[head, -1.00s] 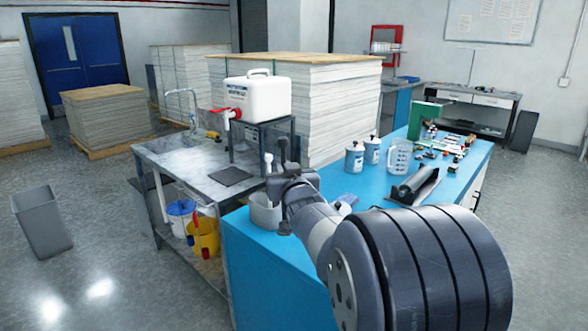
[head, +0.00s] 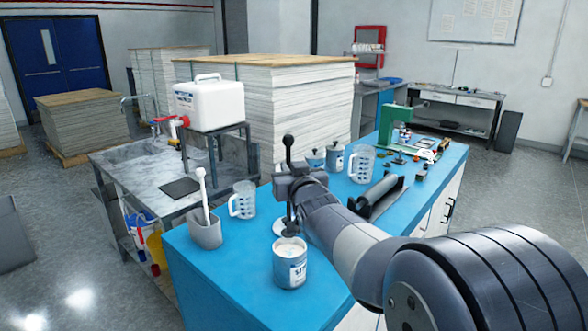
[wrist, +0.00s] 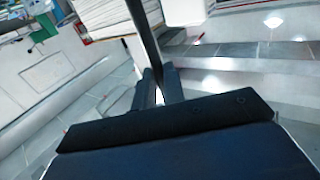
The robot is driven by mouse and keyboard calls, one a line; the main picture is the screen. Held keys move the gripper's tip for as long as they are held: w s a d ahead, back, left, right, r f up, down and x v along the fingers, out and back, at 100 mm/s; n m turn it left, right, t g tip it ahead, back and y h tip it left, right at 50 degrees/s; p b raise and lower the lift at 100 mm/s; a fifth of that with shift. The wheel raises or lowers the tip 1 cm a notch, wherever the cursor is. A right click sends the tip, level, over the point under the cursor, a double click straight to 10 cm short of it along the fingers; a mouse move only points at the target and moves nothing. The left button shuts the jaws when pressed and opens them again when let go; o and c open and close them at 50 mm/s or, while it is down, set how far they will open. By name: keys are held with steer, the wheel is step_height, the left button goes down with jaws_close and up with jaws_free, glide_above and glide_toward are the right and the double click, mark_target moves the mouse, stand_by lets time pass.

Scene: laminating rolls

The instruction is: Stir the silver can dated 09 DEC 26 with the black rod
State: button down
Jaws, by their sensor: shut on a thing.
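My gripper (head: 293,186) is shut on the black rod (head: 289,150) and holds it roughly upright above the blue worktop. The rod's round knob stands above the jaws and its lower end hangs below them. In the wrist view the rod (wrist: 145,35) runs up from between the fingers (wrist: 160,85). An open can (head: 290,270) with a blue and white label and pale contents stands just below the rod. I cannot tell whether the rod's tip is inside its mouth, and its date is unreadable. Two more labelled cans, one left (head: 315,162) and one right (head: 335,160), stand farther back.
A grey holder (head: 206,233) with a white-handled tool and a clear jug (head: 243,200) stand left of the open can. A white disc (head: 280,228) lies behind it. The worktop's (head: 225,275) front left is clear.

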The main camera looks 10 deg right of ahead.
mark_target(290, 219)
step_height(290, 219, down, 14)
steer(key=b, duration=1.2)
steer(key=shift+f+b, duration=0.25)
steer(key=shift+b, duration=0.1)
